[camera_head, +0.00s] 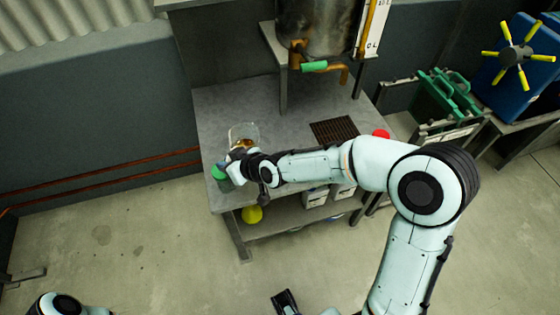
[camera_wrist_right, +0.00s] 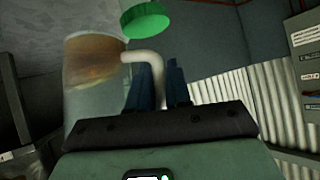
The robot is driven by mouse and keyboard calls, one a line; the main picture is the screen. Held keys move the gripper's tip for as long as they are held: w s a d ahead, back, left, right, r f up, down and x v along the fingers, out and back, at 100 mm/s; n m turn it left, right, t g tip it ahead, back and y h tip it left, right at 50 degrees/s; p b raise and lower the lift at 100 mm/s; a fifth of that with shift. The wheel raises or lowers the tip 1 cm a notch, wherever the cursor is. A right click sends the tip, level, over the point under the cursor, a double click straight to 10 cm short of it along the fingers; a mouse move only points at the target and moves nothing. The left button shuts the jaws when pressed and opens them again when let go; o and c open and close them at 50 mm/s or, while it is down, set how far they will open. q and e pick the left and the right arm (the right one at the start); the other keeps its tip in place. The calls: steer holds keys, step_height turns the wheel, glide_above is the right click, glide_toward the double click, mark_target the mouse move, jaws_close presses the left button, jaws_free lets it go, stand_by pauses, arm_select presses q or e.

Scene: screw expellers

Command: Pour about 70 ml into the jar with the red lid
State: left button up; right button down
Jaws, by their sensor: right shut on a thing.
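My right gripper (camera_head: 240,158) is shut on the pale handle of a clear jug (camera_head: 243,132) above the bench's left end. The jug (camera_wrist_right: 93,62) holds amber liquid. In the wrist view it looks roughly upright, with the handle (camera_wrist_right: 146,62) between the fingers (camera_wrist_right: 158,88). The red lid (camera_head: 381,133) shows at the bench's right end, beyond my forearm; the jar under it is mostly hidden. A green-lidded jar (camera_head: 220,175) stands at the bench's left front, close by my gripper. Its lid (camera_wrist_right: 145,20) also shows in the wrist view.
The grey bench (camera_head: 225,110) has a dark drain grille (camera_head: 335,129) in its top. A metal tank (camera_head: 320,25) with a green-handled tap (camera_head: 314,67) stands behind. A yellow item (camera_head: 252,214) is on the lower shelf. My right forearm crosses above the bench front.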

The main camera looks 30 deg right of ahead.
steer(key=s+d+f+m+t+y+p, duration=0.2)
steer(key=d+f+t+y+p, duration=0.1)
steer(key=d+f+p, duration=0.15)
arm_select(q)
steer(key=r, duration=0.2)
steer(key=w+r, duration=0.1)
steer(key=w+r+p, duration=0.1)
steer(key=r, duration=0.1)
steer(key=shift+r, duration=0.3)
arm_select(e)
steer(key=r, duration=0.1)
steer(key=r+m+t+y, duration=0.1)
steer(key=r, duration=0.1)
steer(key=r+t+y, duration=0.1)
steer(key=shift+s+d+r+m, duration=0.2)
steer(key=shift+s+r+m, duration=0.1)
steer(key=shift+r, duration=0.05)
arm_select(q)
steer(key=shift+s+f, duration=0.15)
steer(key=shift+f, duration=0.15)
arm_select(e)
steer(key=shift+d+t+y, duration=0.1)
steer(key=shift+t+y, duration=0.2)
steer(key=shift+t, duration=0.2)
